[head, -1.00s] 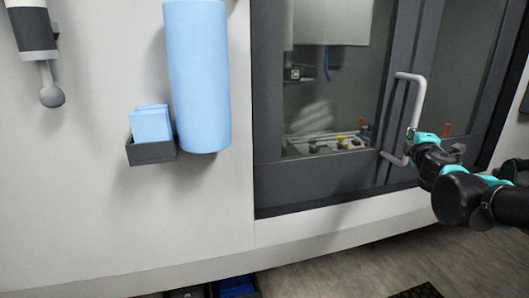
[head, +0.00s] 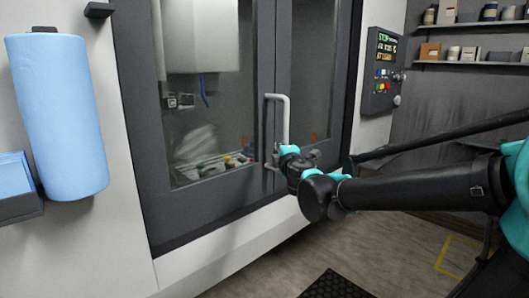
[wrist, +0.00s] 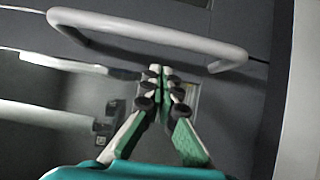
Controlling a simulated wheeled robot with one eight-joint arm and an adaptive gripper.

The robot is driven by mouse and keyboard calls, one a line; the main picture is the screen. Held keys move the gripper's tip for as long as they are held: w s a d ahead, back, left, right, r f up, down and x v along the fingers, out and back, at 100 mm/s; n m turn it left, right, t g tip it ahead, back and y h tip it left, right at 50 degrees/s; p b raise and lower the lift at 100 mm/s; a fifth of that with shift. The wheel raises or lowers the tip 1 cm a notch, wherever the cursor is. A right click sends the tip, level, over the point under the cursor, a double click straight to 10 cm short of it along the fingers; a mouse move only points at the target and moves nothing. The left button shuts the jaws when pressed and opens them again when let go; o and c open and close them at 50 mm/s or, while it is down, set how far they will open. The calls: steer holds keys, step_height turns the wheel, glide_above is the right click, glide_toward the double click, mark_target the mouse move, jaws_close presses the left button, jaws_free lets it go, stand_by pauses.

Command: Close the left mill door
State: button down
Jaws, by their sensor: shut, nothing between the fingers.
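The left mill door (head: 143,75) is a dark grey framed panel with a large window, seen in the head view at left of centre. A pale U-shaped handle (head: 286,115) stands upright near where the two door panels meet; I cannot tell whether a gap remains there. My gripper (wrist: 160,70) is shut and empty, its fingertips together. In the wrist view the handle (wrist: 150,30) crosses the top, just beyond the fingertips. In the head view my gripper is beside the handle's lower end; contact is unclear.
A control panel (head: 382,72) is right of the doors, with shelves (head: 470,62) of containers farther right. A black floor mat (head: 335,286) lies in front; the floor nearby looks clear.

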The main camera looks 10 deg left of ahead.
steer(key=v, duration=1)
steer(key=s+d+f+m+g+h, duration=0.2)
steer(key=d+f+m+g+h, duration=0.5)
steer(key=d+f+m, duration=1)
steer(key=s+d+f+m+g+y, duration=0.1)
steer(key=s+d+f+m+g, duration=0.1)
steer(key=s+f, duration=0.5)
steer(key=s+d+f+m+g+y, duration=0.1)
steer(key=s+d+f+m+g, duration=0.1)
steer(key=s+f+g, duration=0.2)
steer(key=s+f, duration=0.3)
steer(key=f, duration=0.4)
steer(key=shift+s+f, duration=0.2)
steer(key=shift+s, duration=0.15)
steer(key=shift+d, duration=0.1)
